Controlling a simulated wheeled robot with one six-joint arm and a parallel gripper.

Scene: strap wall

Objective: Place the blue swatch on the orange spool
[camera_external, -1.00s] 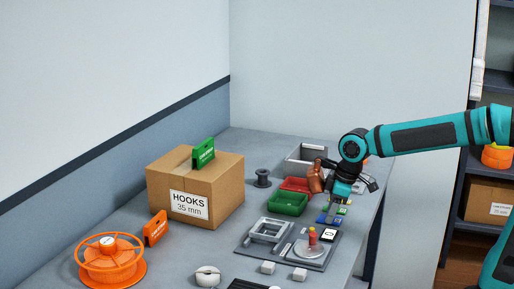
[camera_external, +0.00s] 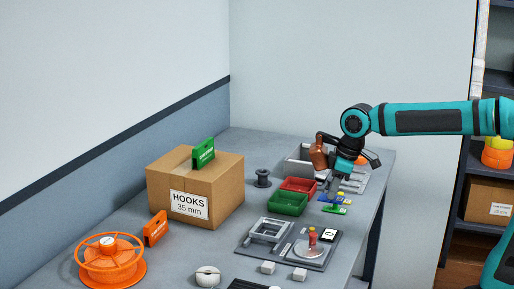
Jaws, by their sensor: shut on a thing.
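The blue swatch (camera_external: 329,198) is small and flat. It is held at the tips of my gripper (camera_external: 337,190), which points down, a little above the table right of the red and green trays. The jaws are shut and partly hidden by the wrist, so the exact hold is hard to see. The orange spool (camera_external: 110,262) stands at the front left of the table, with a wide flange, an open-ribbed drum and a pale label on top. It is far from my gripper.
A HOOKS carton (camera_external: 220,185) with a green card on top and an orange card (camera_external: 156,228) stand between gripper and spool. Red (camera_external: 299,185) and green (camera_external: 288,204) trays, a dark fixture plate (camera_external: 330,258), a small black spool (camera_external: 263,178) and a green swatch (camera_external: 334,211) are nearby.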

